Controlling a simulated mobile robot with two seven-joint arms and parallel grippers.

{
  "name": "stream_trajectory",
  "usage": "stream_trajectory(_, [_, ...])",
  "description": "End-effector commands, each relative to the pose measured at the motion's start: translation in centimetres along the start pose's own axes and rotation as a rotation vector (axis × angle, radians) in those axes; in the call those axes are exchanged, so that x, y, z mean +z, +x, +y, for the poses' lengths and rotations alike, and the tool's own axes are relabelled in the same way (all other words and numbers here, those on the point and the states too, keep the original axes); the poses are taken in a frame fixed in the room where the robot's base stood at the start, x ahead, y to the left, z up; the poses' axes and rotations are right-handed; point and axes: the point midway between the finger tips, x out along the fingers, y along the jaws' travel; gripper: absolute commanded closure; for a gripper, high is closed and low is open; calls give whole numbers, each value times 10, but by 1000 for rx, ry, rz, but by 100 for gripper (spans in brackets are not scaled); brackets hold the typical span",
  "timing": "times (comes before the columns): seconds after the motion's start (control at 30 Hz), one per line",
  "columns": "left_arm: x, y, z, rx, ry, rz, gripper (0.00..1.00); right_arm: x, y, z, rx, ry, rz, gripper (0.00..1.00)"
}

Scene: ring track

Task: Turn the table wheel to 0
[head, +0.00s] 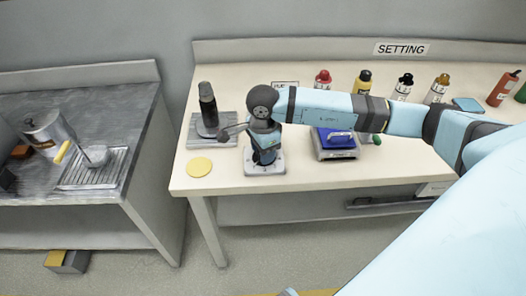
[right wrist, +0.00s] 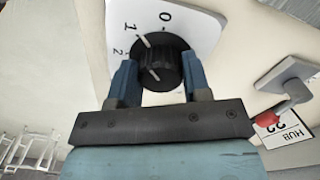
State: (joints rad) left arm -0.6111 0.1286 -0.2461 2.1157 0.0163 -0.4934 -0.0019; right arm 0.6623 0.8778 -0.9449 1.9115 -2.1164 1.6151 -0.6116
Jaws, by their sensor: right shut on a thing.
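The table wheel is a black ridged knob (right wrist: 157,66) on a white dial plate (right wrist: 203,28) printed with 0, 1 and 2. In the right wrist view, a white line on the knob's upper left edge lies close to the 1, and another white mark shows on its side. My right gripper (right wrist: 156,82) is shut on the knob, one blue finger on each side. In the head view, my right gripper (head: 264,157) points down over the white plate (head: 252,170) on the cream table, and the knob is mostly hidden. My left gripper is in neither view.
A grey stand with a dark upright tool (head: 208,105) and a yellow disc (head: 199,167) are left of the dial. A blue-topped device (head: 335,140) is on the right. Several bottles line the back by the SETTING sign (head: 401,49). A grey bench (head: 130,110) stands left across a gap.

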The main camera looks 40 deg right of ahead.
Motion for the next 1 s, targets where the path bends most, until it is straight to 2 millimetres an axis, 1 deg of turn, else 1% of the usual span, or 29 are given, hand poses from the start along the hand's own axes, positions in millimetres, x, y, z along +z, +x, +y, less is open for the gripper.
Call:
stream_trajectory(0.3, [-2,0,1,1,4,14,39,-1,0,-2,-2,289,1,80])
stream_trajectory(0.5, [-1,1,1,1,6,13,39,-1,0,-2,-2,436,1,80])
stream_trajectory(0.7, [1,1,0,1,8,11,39,-1,0,-2,-2,536,1,80])
stream_trajectory(1.0, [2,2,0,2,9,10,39,-1,-1,-2,-2,601,1,80])
